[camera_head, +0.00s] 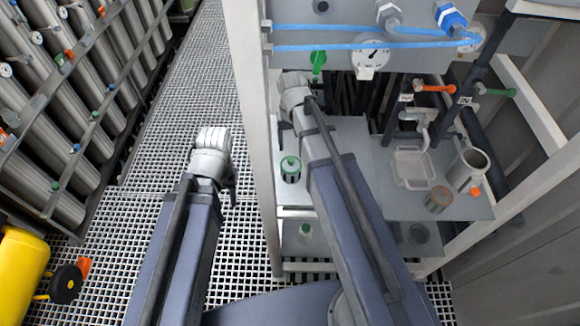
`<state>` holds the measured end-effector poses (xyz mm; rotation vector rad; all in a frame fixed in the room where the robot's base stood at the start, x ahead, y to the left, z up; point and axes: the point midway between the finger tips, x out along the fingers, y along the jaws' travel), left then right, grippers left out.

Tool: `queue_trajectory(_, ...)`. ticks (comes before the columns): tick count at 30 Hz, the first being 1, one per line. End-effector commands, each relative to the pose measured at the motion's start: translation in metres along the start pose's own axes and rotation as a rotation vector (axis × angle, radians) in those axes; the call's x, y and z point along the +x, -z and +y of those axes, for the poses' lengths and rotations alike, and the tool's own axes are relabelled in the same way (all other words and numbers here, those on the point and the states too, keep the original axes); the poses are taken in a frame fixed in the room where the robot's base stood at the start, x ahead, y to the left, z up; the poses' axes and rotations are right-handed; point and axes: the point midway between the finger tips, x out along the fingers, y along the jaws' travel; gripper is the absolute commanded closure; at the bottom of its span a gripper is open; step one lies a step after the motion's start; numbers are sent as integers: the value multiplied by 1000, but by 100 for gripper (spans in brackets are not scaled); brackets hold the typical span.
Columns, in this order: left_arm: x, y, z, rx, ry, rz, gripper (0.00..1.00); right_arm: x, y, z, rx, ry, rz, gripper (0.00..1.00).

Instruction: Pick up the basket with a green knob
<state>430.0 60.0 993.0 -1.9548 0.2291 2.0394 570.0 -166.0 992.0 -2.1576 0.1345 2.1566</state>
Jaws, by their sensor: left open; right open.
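A small grey container with a green knob on top (290,168) stands upright on the grey shelf (350,132), near its left edge. It appears to be the basket, though its wall detail is too small to tell. My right gripper (292,86) is open, above and behind it in the picture, near the front of the panel; the fingers are mostly hidden by the wrist. My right arm passes just right of the basket. My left gripper (212,142) is open and empty over the grating, left of the rack post.
A green-capped item (305,231) stands on the lower shelf. A clear tray (412,166), a brown-topped piece (438,198) and a grey cup (468,168) stand on the right. A white post (248,100) separates my arms. The grating (180,90) at left is clear.

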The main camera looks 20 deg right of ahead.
Motion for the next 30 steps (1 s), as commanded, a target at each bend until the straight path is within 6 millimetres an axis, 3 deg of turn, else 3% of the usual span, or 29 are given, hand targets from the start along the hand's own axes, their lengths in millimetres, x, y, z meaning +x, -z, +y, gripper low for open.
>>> queue_trajectory(9, 26, 2, 3, -1, 0, 0, 50, 27, 0, 0, 0, 0, 0, 33)
queue_trajectory(19, 34, 2, 3, -1, 0, 0, 50, 34, 1, 0, 0, 0, 0, 33)
queue_trajectory(30, 76, 5, 7, -1, 0, 0, 50, 76, 3, -1, 0, 0, 0, 33)
